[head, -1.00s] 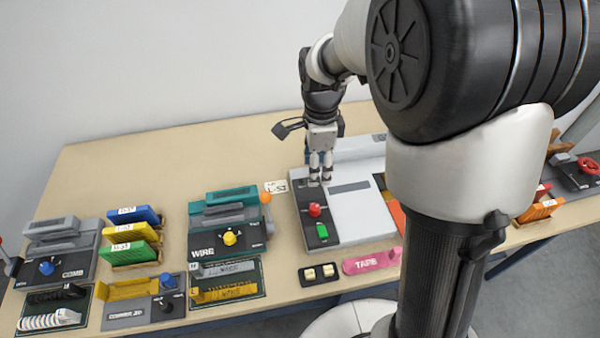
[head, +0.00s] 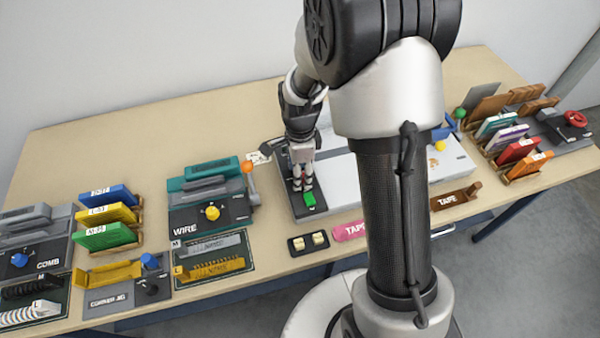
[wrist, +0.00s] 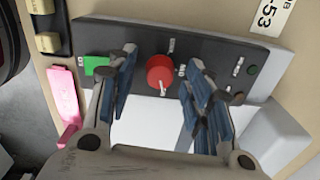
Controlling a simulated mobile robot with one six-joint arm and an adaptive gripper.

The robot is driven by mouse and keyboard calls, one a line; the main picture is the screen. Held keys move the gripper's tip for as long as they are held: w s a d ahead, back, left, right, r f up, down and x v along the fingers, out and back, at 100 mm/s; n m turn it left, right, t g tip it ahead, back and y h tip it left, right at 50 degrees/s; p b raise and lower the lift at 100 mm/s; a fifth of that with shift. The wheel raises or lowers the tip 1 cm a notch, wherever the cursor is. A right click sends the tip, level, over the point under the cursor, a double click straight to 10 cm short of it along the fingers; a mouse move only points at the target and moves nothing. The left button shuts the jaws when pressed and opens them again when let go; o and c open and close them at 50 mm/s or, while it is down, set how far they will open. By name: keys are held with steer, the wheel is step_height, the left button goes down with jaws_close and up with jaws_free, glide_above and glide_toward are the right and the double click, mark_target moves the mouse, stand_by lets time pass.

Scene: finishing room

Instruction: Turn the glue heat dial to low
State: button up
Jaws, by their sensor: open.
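The red dial (wrist: 160,74) sits on the dark control panel (wrist: 205,62) of a white and grey machine (head: 335,175). Small white marks surround it, too small to read, and I cannot tell its setting. My gripper (wrist: 159,66) is open, pointing down at the panel, with one blue-padded finger on each side of the dial in the wrist view. I cannot tell whether the fingers touch it. In the head view my gripper (head: 302,184) is over the panel and mostly hides the dial. A green switch (wrist: 96,66) is beside the left finger; it also shows in the head view (head: 309,200).
A black block with two cream buttons (head: 309,243) and a pink tape piece (head: 349,231) lie in front of the machine. The wire station (head: 212,212) with its orange-knobbed lever (head: 248,168) stands left. Bare tabletop (head: 130,140) lies behind the left stations.

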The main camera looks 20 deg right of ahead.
steer(key=shift+f, duration=0.1)
steer(key=shift+c, duration=0.3)
steer(key=c, duration=1)
